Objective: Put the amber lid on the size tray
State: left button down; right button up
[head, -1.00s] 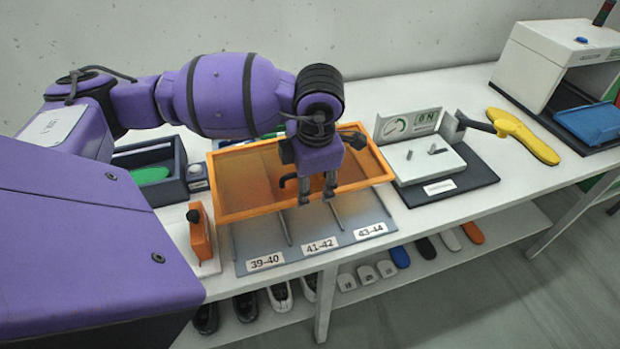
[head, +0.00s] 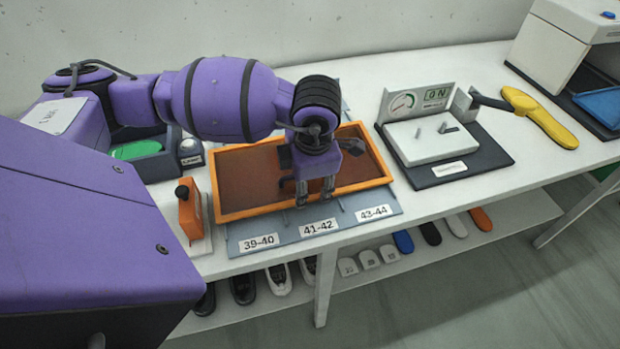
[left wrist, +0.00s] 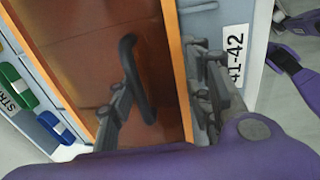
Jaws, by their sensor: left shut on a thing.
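The amber lid (head: 240,212), an orange frame around a brownish see-through panel, lies level over the size tray (head: 290,250). The tray's grey front strip, with labels 39-40, 41-42 and 43-44, shows in front of the lid. My left gripper (head: 315,197) points down at the lid's front middle and is shut on the lid. In the left wrist view the lid (left wrist: 176,75) shows its dark loop handle (left wrist: 133,75) beside one finger; the exact grip point is unclear. I cannot tell whether the lid touches the tray. My right gripper is not in view.
An orange device (head: 190,212) with a black knob stands close left of the tray. A dark bin (head: 155,165) with a green thing is behind it. A gauge station (head: 440,165) stands to the right, then a yellow insole (head: 540,118). Shoes and insoles fill the lower shelf.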

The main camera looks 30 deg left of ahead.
pick_arm(q)
jog(key=c, duration=0.8)
grip_release()
jog(key=shift+f, duration=0.1)
jog(key=r, duration=0.4)
jog(key=s+d+r, duration=0.1)
jog(key=r, duration=0.7)
jog(key=shift+s+d, duration=0.25)
jog(key=shift+d, duration=0.15)
jog(key=shift+f, duration=0.1)
